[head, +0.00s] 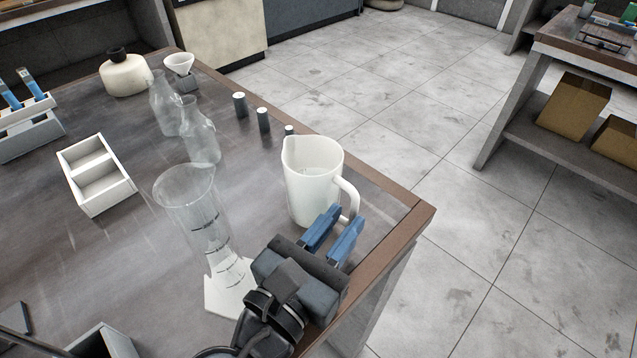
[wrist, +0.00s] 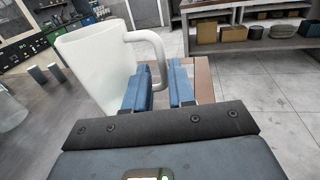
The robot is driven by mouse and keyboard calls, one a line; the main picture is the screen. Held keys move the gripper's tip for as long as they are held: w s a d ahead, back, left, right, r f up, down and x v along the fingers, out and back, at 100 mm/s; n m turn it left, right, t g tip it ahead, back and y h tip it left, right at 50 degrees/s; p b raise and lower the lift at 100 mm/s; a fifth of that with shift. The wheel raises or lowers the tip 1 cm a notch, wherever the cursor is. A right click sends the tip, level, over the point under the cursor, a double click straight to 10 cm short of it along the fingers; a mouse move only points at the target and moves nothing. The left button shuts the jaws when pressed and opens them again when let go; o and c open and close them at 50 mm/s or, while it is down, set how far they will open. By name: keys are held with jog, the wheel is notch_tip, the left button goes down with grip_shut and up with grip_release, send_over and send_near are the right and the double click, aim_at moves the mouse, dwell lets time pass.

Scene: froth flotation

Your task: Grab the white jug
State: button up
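The white jug (head: 309,178) stands upright near the right corner of the dark table, with its handle (head: 347,197) toward the lower right. My gripper (head: 341,226) is at the handle side, with its two blue fingers apart. In the wrist view the jug (wrist: 95,65) fills the left, and its handle (wrist: 146,60) reaches toward the blue fingers. The fingers of my gripper (wrist: 162,72) are spread, and the lower handle lies by the left finger and the gap. I cannot tell whether the handle is fully between the fingers or touching one.
A clear graduated cylinder (head: 207,225) stands left of the jug. Glass bottles (head: 200,135), small dark cylinders (head: 263,120) and a white divided tray (head: 97,178) are further back and left. The table edge (head: 405,232) is close to the right of my gripper.

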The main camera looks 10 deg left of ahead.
aim_at(352, 215)
jog(key=x, duration=0.5)
jog(key=shift+d, duration=0.15)
grip_shut()
jog(key=shift+r, duration=0.1)
